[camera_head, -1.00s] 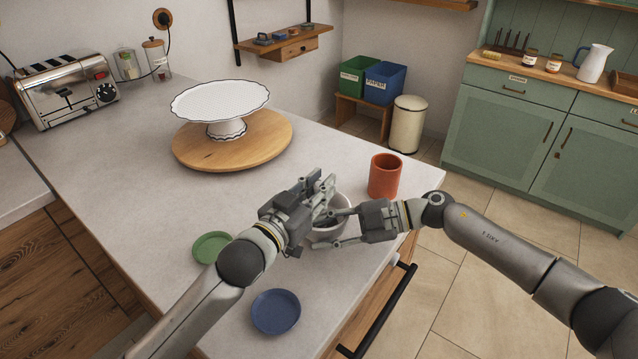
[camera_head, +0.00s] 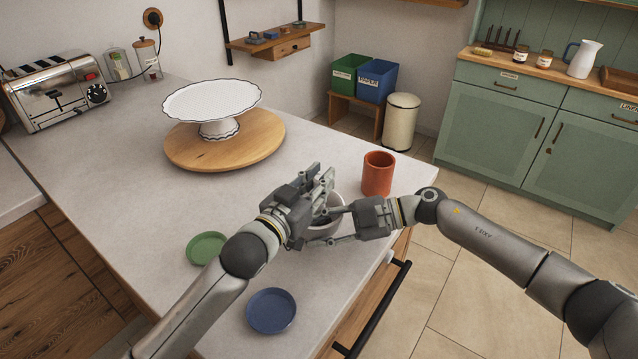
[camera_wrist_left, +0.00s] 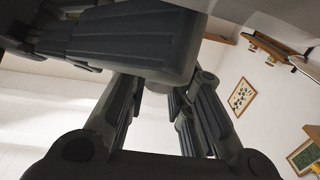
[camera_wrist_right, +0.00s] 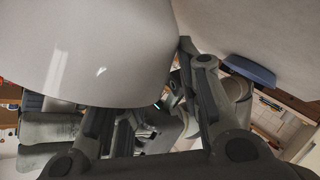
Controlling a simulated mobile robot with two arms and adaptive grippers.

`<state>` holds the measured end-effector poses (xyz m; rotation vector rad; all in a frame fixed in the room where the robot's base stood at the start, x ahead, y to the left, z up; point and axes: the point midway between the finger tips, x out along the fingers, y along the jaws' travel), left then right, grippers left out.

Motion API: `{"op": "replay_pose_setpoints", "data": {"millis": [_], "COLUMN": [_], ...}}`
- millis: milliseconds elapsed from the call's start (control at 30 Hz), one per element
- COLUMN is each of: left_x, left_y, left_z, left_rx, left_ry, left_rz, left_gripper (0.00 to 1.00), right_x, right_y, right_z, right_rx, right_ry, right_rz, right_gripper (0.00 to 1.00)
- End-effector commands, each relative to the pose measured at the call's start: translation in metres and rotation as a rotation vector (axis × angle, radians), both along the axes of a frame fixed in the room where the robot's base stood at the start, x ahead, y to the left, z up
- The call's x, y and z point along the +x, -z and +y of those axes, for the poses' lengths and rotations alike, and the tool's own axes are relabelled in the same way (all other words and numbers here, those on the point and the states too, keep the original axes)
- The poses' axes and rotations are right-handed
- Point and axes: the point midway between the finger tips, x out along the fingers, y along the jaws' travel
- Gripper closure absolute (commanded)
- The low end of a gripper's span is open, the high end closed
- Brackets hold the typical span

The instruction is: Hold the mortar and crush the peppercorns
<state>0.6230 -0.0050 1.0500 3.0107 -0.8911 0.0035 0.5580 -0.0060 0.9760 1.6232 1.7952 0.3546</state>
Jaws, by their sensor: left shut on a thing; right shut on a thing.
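The white mortar (camera_head: 325,230) stands on the counter near its right edge, partly hidden by both grippers. My right gripper (camera_head: 343,224) reaches in from the right with its fingers at the mortar's side and is shut on it. The mortar's pale wall (camera_wrist_right: 90,50) fills the upper left of the right wrist view. My left gripper (camera_head: 322,188) is above the mortar, shut on what appears to be the pestle, which is mostly hidden by the fingers. The inside of the mortar looks dark in a small visible patch; I cannot make out peppercorns.
A terracotta cup (camera_head: 378,174) stands just behind the mortar. A green saucer (camera_head: 206,248) and a blue saucer (camera_head: 271,311) lie in front. A white cake stand (camera_head: 212,103) rests on a round wooden board (camera_head: 245,148). The counter's right edge is close to the mortar.

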Motion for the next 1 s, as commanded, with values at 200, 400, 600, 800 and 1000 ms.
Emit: {"op": "replay_pose_setpoints", "data": {"millis": [200, 400, 600, 800, 1000], "left_x": [-0.004, -0.0075, -0.0022, 0.0004, -0.0007], "left_y": [0.0048, 0.0047, 0.0036, 0.0038, 0.0032], "left_z": [0.0041, 0.0066, 0.0026, 0.0015, 0.0089], "left_rx": [0.005, 0.005, 0.005, 0.006, 0.005], "left_ry": [-0.002, -0.003, -0.002, -0.002, -0.003], "left_rz": [0.008, 0.009, 0.008, 0.008, 0.008], "left_gripper": [1.0, 1.0, 1.0, 1.0, 1.0], "right_x": [-0.0017, -0.0015, -0.0016, -0.0016, -0.0016], "right_y": [0.0081, 0.0081, 0.008, 0.008, 0.008], "right_z": [-0.0015, -0.0016, -0.0015, -0.0013, -0.0015], "right_rx": [-0.012, -0.012, -0.012, -0.011, -0.012], "right_ry": [-0.001, -0.001, -0.001, -0.001, -0.001], "right_rz": [0.004, 0.004, 0.004, 0.004, 0.004], "right_gripper": [1.0, 1.0, 1.0, 1.0, 1.0]}}
